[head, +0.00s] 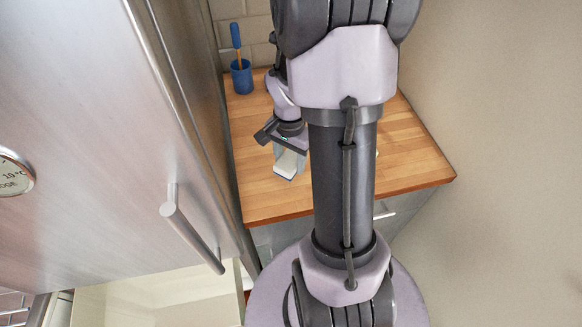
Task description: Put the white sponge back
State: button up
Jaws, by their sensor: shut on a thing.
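My gripper (284,170) hangs over the wooden counter (255,190), left of my thick arm column in the head view. It is shut on a small white block, which looks like the white sponge (287,164). The sponge is partly covered by the fingers, and I cannot tell whether it touches the counter. A blue cup (242,79) stands at the counter's back left with a blue-handled tool leaning up in it.
A tall steel fridge (90,110) with a bar handle (190,230) borders the counter on the left. An open cream compartment (165,298) shows at the lower left. A plain wall (500,130) closes the right side. My arm hides the counter's middle; its front left is bare.

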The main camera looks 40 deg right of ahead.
aim_at(290, 170)
jog(key=shift+f+b, duration=0.9)
jog(key=shift+f, duration=1.3)
jog(key=o, duration=1.2)
jog(key=shift+o, duration=1.2)
jog(key=shift+s, duration=0.1)
notch_tip(290, 170, up, 13)
jog(key=p, duration=0.5)
jog(key=shift+d+f, duration=0.1)
jog(key=shift+f, duration=0.1)
